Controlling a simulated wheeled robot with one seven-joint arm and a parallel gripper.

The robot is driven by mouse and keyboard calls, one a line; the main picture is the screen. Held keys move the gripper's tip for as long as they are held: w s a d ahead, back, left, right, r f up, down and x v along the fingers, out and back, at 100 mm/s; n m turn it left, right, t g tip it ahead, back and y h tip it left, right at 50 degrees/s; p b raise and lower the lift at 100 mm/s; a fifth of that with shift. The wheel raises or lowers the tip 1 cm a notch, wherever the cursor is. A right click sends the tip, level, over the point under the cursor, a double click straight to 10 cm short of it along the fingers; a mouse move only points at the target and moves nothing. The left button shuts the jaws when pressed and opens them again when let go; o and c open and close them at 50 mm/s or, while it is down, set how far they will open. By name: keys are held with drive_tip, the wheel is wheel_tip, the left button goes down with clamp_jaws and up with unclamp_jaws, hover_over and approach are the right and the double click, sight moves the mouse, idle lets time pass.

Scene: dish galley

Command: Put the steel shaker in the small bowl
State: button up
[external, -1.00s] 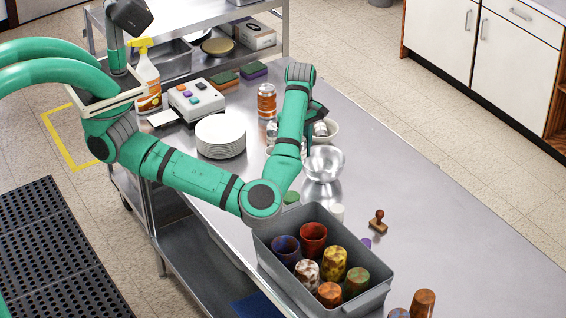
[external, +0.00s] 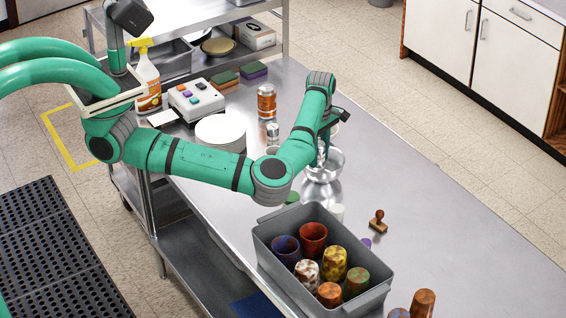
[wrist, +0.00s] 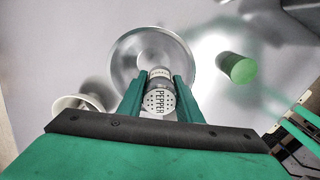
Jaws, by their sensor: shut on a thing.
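My gripper (wrist: 158,92) is shut on the steel shaker (wrist: 160,99), whose holed top reads PEPPER. In the external view the shaker (external: 321,155) shows at the far side of the shiny metal bowl (external: 323,172), partly hidden by my gripper. In the wrist view the shaker overlaps the near part of this small bowl (wrist: 126,62). Its lower end is hidden, so I cannot tell whether it touches the bowl. Another steel shaker (external: 272,133) stands on the counter near the orange can.
A white bowl (wrist: 64,104) lies close by, mostly hidden by my arm outside. A green-topped cylinder (wrist: 237,68) stands beside the metal bowl. A grey bin (external: 264,240) of several cups is nearer. Stacked plates (external: 221,138) stand left.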

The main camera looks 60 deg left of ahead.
sight(323, 166)
drive_tip(key=shift+w+d+f, duration=0.15)
drive_tip(key=shift+w+f, duration=0.7)
drive_tip(key=shift+f, duration=1.6)
drive_tip(key=shift+f, duration=0.15)
drive_tip(key=o, duration=0.8)
wheel_tip(323, 166, up, 12)
drive_tip(key=shift+r, duration=0.15)
